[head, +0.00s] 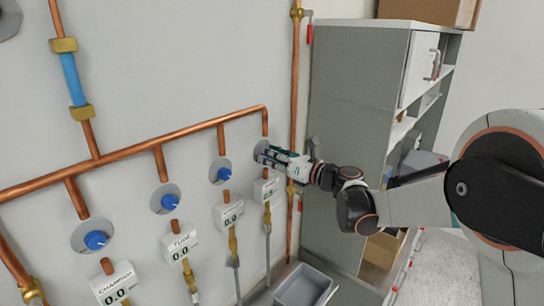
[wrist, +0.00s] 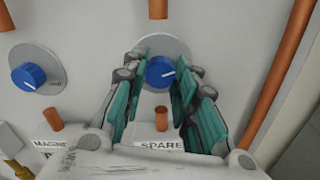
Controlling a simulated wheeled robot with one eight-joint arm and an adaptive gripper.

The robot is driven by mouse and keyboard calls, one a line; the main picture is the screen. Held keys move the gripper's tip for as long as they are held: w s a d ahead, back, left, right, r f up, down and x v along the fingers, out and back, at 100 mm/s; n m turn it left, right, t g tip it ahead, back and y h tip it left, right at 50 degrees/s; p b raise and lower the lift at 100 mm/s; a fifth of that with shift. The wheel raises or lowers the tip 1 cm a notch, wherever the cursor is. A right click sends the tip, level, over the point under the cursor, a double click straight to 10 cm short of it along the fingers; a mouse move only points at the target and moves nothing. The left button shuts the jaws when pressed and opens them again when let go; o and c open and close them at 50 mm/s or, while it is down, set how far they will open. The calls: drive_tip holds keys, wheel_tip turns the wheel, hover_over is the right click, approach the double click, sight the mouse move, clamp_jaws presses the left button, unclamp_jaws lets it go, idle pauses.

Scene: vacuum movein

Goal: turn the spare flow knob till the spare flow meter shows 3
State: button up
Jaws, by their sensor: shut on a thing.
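The spare flow knob (wrist: 160,72) is a blue round knob with a white pointer mark on a grey disc on the wall. In the wrist view its mark points to the right and slightly up. My gripper (wrist: 161,88) is shut on this knob, with one teal finger pad on each side of it. In the head view my gripper (head: 266,153) reaches the rightmost disc and hides the knob. The spare flow meter (head: 266,189) is the rightmost white box, below the knob. Its reading is too small to tell in the head view, and in the wrist view only its SPARE label (wrist: 162,146) shows.
Other blue knobs sit to the left, the closest being the magnet-side knob (wrist: 36,77). A grey cabinet (head: 350,110) is further right. A grey bin (head: 303,287) is below.

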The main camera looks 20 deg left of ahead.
drive_tip(key=shift+f+n+b, duration=0.1)
drive_tip(key=shift+n+b, duration=5.55)
drive_tip(key=shift+n, duration=11.65)
drive_tip(key=o, duration=1.1)
